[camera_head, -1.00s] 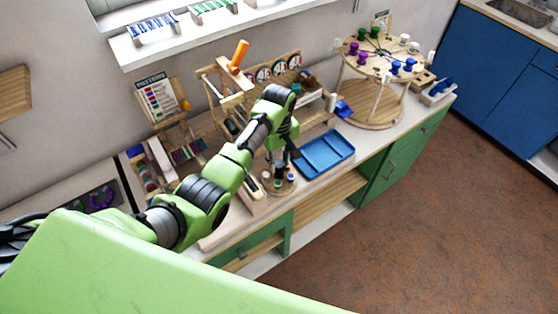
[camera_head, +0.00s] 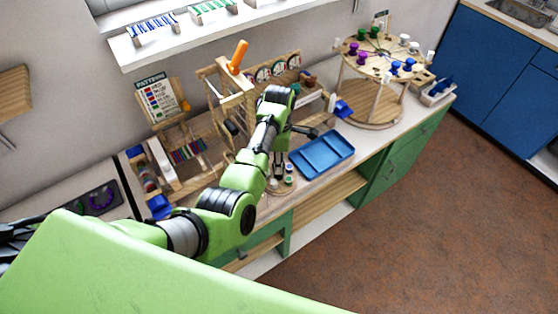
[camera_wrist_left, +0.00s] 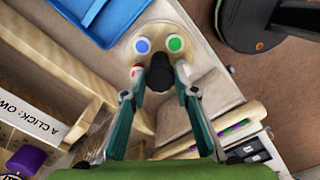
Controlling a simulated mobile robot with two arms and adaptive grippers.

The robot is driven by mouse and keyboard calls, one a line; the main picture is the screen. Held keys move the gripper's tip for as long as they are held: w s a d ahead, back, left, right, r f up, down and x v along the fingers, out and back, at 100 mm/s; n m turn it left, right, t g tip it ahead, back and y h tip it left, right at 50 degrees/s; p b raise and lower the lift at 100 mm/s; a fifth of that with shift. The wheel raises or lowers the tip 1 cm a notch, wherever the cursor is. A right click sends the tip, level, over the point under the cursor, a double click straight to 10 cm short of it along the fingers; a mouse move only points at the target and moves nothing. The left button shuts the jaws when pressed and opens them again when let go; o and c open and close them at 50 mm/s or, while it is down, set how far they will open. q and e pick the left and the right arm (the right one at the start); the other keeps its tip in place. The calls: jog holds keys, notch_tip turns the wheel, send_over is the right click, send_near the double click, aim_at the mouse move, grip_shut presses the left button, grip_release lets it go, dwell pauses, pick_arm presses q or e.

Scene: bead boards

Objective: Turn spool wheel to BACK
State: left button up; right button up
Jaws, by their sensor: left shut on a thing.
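The spool wheel (camera_head: 372,62) is a round two-tier wooden stand at the back right of the counter, with green, purple, white and blue spools around its top. A small sign (camera_head: 380,18) stands behind it, too small to read. My left gripper (camera_wrist_left: 160,78) is shut on a black knob (camera_wrist_left: 160,72) on a pale round-ended panel (camera_wrist_left: 195,50), beside blue, green and red buttons. In the head view, this gripper (camera_head: 276,180) points down at the panel, left of the blue tray, away from the wheel. My right gripper is in neither view.
A blue tray (camera_head: 322,154) lies between the panel and the spool wheel. A wooden frame with an orange handle (camera_head: 238,56), dials (camera_head: 278,68) and a pattern board (camera_head: 160,97) stand behind my arm.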

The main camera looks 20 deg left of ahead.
pick_arm(q)
jog(key=shift+w+r+n, duration=0.1)
jog(key=shift+n, duration=2.2)
jog(key=o, duration=1.1)
